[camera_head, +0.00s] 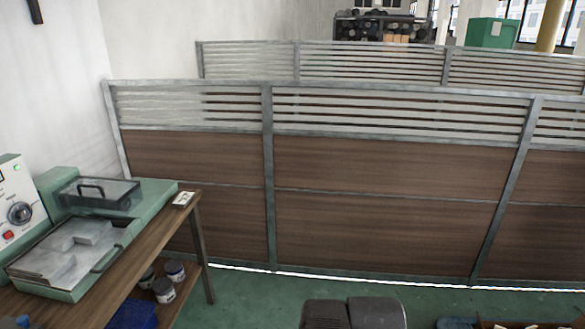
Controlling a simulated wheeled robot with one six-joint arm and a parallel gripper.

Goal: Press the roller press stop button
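A green and grey machine (110,215) stands on a wooden bench at the left. It has a light grey control panel (12,185), cut off by the left picture edge. On the panel are a small red button (8,235), a black round dial (20,213) above it and a small green light (17,168) near the top. I cannot read any labels, so I cannot tell for sure which control is the stop button. My gripper is not in view, and nothing is seen touching the panel.
The wooden bench (150,240) has several jars (163,290) on its lower shelf and a small white card (183,199) on top. Wood-panel partitions (390,225) stand behind. Green floor (245,300) is open right of the bench. A dark grey form at bottom centre is unclear.

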